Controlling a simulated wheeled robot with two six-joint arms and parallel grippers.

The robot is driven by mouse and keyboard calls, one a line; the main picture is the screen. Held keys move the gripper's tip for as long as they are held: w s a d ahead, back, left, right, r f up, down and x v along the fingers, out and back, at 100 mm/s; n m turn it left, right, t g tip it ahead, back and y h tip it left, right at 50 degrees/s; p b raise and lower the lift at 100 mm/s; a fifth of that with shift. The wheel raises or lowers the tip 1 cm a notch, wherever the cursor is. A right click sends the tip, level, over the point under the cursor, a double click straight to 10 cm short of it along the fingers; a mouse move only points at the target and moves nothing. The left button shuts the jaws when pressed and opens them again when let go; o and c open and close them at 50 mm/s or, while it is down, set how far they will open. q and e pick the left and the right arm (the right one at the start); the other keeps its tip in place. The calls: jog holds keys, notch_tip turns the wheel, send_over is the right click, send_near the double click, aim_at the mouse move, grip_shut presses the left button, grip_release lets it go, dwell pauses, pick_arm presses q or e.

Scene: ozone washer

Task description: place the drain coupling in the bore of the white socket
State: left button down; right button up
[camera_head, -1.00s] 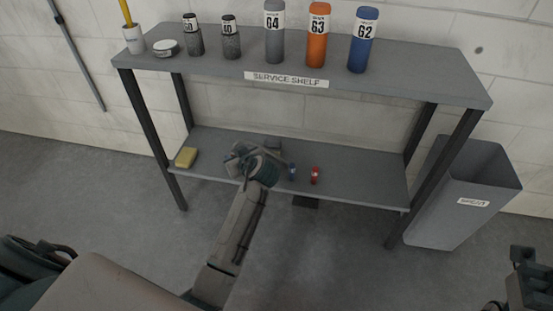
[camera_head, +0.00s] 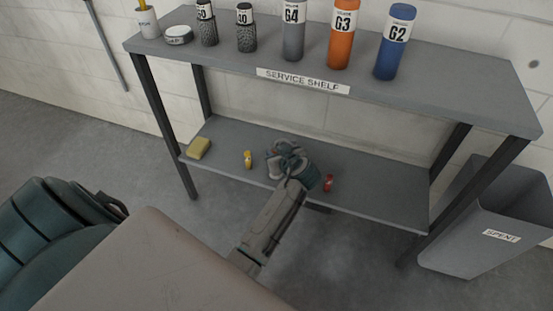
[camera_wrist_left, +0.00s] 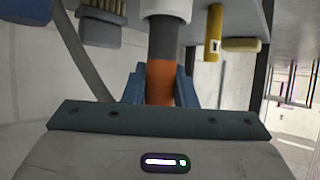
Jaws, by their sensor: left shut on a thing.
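In the left wrist view my left gripper (camera_wrist_left: 160,72) is shut on a cylinder with an orange band and a dark grey part, which looks like the drain coupling (camera_wrist_left: 161,82). Its far end meets a white round part, likely the white socket (camera_wrist_left: 166,8). I cannot tell whether the end is inside the bore or only in line with it. In the head view my left gripper (camera_head: 290,157) is at the middle of the lower shelf and hides the coupling. A pale part beside its fingers may be the socket. My right gripper is out of view.
On the lower shelf (camera_head: 375,195) a yellow sponge (camera_head: 199,148) and small yellow fitting (camera_head: 248,160) lie left of the gripper, a red fitting (camera_head: 328,183) close right. The upper shelf (camera_head: 450,88) overhangs behind, carrying bottles. A grey SPENT bin (camera_head: 470,250) stands right.

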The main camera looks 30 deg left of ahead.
pick_arm(q)
jog(key=shift+f, duration=0.95)
jog(key=c, duration=1.2)
grip_release()
jog(key=shift+o, duration=0.2)
jog(key=shift+s+d+r, duration=0.15)
jog(key=shift+d+r, duration=0.15)
jog(key=p+v, duration=0.1)
jog(key=v, duration=0.6)
jog(key=shift+p, duration=0.35)
jog(key=shift+s+a+f, duration=0.1)
